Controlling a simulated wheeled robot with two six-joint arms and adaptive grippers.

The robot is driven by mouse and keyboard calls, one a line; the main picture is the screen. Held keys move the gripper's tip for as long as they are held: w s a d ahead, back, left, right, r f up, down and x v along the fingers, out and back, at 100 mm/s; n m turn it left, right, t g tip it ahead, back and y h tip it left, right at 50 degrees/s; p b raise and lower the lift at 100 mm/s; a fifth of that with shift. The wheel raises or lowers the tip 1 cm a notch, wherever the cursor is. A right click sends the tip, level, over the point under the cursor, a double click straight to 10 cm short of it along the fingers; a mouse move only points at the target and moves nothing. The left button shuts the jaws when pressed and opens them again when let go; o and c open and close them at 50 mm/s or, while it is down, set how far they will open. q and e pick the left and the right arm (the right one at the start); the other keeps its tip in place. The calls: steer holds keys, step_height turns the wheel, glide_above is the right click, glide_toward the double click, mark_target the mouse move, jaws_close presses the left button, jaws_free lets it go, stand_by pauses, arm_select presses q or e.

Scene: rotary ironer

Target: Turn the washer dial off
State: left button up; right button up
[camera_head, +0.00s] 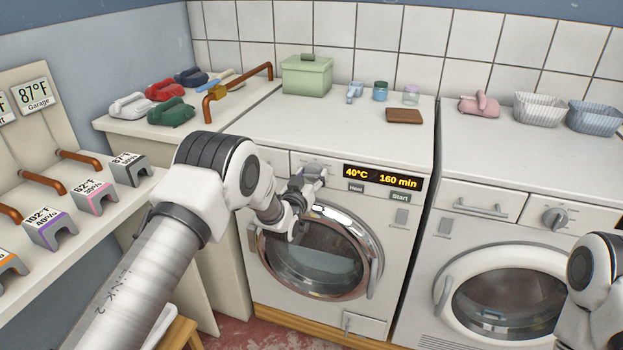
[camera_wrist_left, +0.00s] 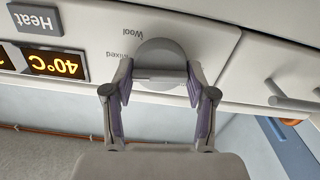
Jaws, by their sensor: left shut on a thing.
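The grey round washer dial (camera_wrist_left: 160,55) is on the white front panel of the left machine. In the wrist view, which is upside down, the words Wool and Mixed show beside it. My left gripper (camera_wrist_left: 160,85) is shut on the dial, one finger on each side. In the head view the dial (camera_head: 313,169) is partly hidden behind the left gripper (camera_head: 312,182). The washer (camera_head: 385,235) has a lit display (camera_head: 382,177) reading 40°C and 160 min. An arm link of my right arm shows at the lower right; its gripper is out of view.
The Heat button (camera_wrist_left: 33,18) and Start button (camera_head: 400,197) sit near the display. The round chrome door (camera_head: 372,240) is below the dial. A second machine (camera_head: 480,235) with its own dial (camera_head: 555,217) stands to the right. A green box (camera_head: 306,76) is on top.

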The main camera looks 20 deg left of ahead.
arm_select(q)
steer(key=n+b, duration=0.1)
steer(key=n, duration=0.2)
steer(key=shift+a+f+b, duration=0.1)
steer(key=shift+b, duration=0.25)
steer(key=n+b, duration=0.2)
steer(key=n, duration=0.3)
steer(key=shift+a+f, duration=0.1)
steer(key=n+b, duration=0.1)
steer(key=n, duration=0.3)
steer(key=shift+b, duration=0.3)
steer(key=shift+a+f+n+b, duration=0.1)
steer(key=shift+n+b, duration=0.35)
steer(key=shift+n, duration=1.65)
steer(key=shift+f, duration=0.1)
steer(key=o, duration=1.1)
steer(key=shift+s, duration=0.1)
steer(key=shift+o, duration=0.2)
steer(key=shift+s+a, duration=0.1)
steer(key=shift+a, duration=0.1)
